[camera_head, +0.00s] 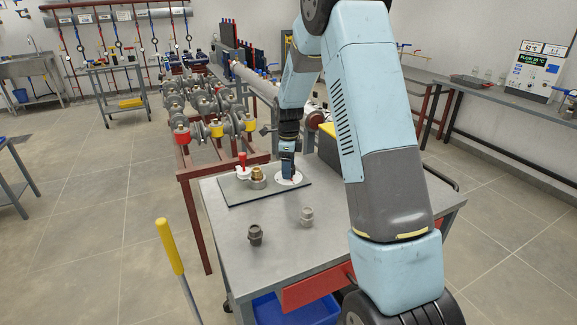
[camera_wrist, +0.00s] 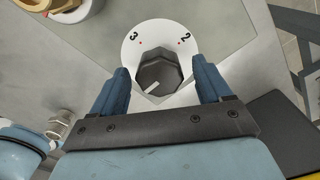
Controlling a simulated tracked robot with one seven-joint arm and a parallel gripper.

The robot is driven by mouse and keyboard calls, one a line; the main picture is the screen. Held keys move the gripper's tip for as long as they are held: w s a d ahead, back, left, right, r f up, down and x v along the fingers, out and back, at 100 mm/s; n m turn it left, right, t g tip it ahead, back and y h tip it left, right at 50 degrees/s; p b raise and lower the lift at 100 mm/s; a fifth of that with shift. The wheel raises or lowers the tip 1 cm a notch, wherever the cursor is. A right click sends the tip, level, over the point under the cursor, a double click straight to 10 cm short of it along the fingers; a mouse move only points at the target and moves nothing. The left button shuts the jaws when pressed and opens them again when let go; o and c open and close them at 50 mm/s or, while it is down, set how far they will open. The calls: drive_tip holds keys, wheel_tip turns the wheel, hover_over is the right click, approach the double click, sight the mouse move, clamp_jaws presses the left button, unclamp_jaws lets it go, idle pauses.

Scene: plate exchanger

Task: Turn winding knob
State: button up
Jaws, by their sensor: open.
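The winding knob (camera_wrist: 158,75) is a dark, many-sided knob with a pale pointer mark. It sits on a round white dial (camera_wrist: 158,33) with the numbers 3 and 2 and red dots. In the wrist view my gripper (camera_wrist: 162,75) is open, with one blue finger on each side of the knob; I cannot tell whether they touch it. In the head view my gripper (camera_head: 288,176) points down over the white dial (camera_head: 295,181), and the knob is hidden behind it.
The dial is on a grey plate (camera_head: 236,196) on the workbench (camera_head: 225,229). Two grey fittings (camera_head: 255,234) (camera_head: 307,216) stand nearer the front. Valves and pipes (camera_head: 205,100) are behind.

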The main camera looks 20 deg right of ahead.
drive_tip(key=c, duration=1)
drive_tip(key=shift+c, duration=0.2)
